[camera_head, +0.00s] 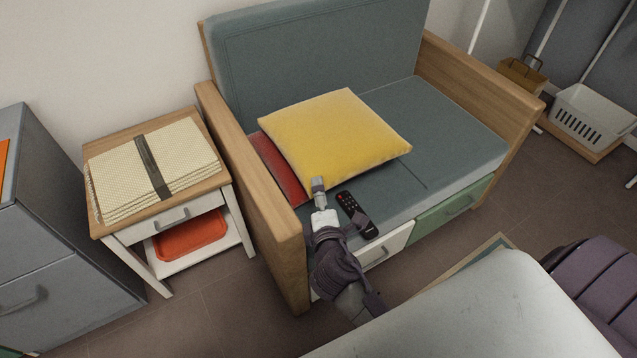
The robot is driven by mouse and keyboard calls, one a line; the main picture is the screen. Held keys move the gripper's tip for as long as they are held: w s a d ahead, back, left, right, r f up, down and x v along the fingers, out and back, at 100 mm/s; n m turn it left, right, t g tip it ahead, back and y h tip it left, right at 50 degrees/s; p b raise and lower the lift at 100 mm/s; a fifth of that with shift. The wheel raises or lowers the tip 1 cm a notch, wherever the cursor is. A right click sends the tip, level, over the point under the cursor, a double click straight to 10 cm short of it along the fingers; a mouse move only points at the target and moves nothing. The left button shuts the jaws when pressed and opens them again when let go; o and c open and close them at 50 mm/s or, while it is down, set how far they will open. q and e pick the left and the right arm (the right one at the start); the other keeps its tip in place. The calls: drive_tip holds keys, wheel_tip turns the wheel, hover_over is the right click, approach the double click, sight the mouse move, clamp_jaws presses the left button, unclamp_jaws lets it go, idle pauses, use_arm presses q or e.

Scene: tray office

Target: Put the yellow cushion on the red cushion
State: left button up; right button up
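The yellow cushion (335,132) lies on the grey-blue sofa seat, overlapping the red cushion (277,170). Only a strip of the red cushion shows, along the left side by the wooden armrest; the rest is hidden under or behind the yellow one. I cannot tell how much of the yellow cushion rests on the red one. My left gripper (318,186) is at the front edge of the yellow cushion, near its front left corner. Its fingers are seen end-on, so I cannot tell whether they are open, shut or holding the edge. My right gripper is out of view.
A black remote (356,213) lies on the seat front, right of my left gripper. The sofa's wooden armrests (258,200) rise on both sides. A side table (218,184) with a stack of woven mats stands left. The seat's right part (450,135) is clear.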

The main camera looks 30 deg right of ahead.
use_arm(q)
drive_tip(key=shift+f, duration=0.35)
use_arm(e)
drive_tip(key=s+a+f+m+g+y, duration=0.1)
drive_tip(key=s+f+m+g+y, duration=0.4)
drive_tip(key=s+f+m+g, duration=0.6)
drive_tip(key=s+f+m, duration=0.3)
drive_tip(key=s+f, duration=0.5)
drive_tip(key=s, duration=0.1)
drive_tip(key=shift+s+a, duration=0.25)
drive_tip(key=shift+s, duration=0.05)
use_arm(q)
drive_tip(key=shift+s, duration=0.1)
